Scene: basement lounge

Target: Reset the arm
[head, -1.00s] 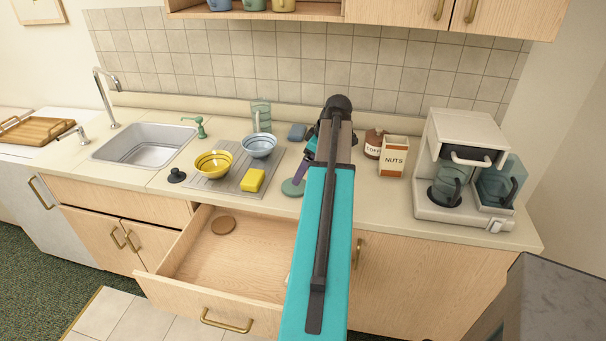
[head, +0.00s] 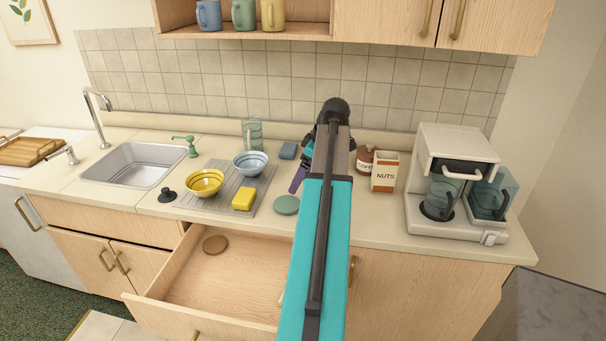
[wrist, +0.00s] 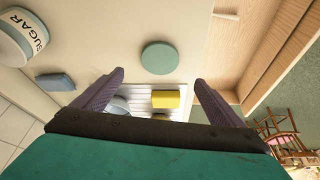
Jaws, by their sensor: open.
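My gripper (wrist: 158,95) is open in the wrist view, with its two dark fingers spread and nothing between them. In the head view my arm stretches forward over the counter, and the gripper (head: 298,178) is partly hidden beside it, above the counter (head: 385,222). A green disc (head: 286,205) lies on the counter just below the gripper; it also shows beyond the fingers in the wrist view (wrist: 159,58).
An open drawer (head: 225,265) holds a brown round disc (head: 215,244). A drying mat (head: 218,205) bears a yellow bowl (head: 205,183), a blue bowl (head: 249,164) and a yellow sponge (head: 243,199). A nuts box (head: 384,173) and a coffee machine (head: 455,185) stand right.

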